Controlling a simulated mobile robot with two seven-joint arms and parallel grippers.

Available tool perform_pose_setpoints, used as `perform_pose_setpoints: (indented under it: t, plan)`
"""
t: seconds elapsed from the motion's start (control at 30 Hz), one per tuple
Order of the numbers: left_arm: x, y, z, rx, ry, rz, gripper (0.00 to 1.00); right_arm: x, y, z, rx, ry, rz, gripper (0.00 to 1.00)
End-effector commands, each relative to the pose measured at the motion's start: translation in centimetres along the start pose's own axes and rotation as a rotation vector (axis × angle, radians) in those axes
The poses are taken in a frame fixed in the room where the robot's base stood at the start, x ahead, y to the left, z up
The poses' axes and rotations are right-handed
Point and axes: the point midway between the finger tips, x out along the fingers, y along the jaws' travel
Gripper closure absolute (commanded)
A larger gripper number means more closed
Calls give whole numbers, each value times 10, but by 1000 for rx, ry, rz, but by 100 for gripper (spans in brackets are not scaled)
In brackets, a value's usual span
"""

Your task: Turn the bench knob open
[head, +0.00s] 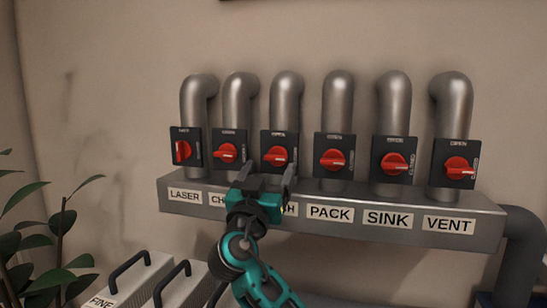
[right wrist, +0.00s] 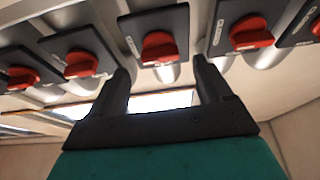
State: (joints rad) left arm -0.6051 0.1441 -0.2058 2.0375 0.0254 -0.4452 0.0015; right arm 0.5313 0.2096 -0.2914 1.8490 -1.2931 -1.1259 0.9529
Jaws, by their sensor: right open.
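A row of black plates with red knobs is fixed to grey pipes on the wall. The bench knob (head: 279,156) is the third from the left in the head view, above a label of which only a final H shows. Its red handle lies horizontal. My right gripper (head: 270,175) is open and empty, just in front of and below this knob, covering part of the labels. In the right wrist view, a red knob (right wrist: 158,47) with a horizontal handle shows beyond and between the open fingers (right wrist: 160,82), apart from them. My left gripper is not in view.
The laser knob (head: 183,151) stands vertical; the neighbouring second knob (head: 227,153), pack knob (head: 333,159), sink knob (head: 392,165) and vent knob (head: 458,168) lie roughly horizontal. A grey manifold (head: 475,237) runs below. Handled bins (head: 130,285) and a plant (head: 50,240) are at lower left.

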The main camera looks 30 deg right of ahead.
Motion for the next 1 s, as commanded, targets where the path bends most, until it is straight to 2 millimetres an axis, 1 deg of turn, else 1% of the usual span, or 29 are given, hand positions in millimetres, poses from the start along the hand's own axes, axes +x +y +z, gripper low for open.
perform_pose_setpoints:
  t: [0.03,0.1,0.23,0.4,0.63,0.67,1.0]
  plan:
    - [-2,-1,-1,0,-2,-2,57,11,0,-2,-3,4,2,21]
    - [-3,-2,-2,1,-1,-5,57,21,1,-2,-2,2,2,21]
    - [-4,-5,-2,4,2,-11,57,35,0,-1,-2,0,0,21]
    - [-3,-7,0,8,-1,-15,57,42,0,0,-1,0,0,21]
    - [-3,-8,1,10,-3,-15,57,43,0,0,-1,-1,-1,21]
    - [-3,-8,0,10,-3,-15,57,43,0,0,-1,-1,-1,23]
    - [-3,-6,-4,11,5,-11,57,42,0,0,-1,-1,-1,56]
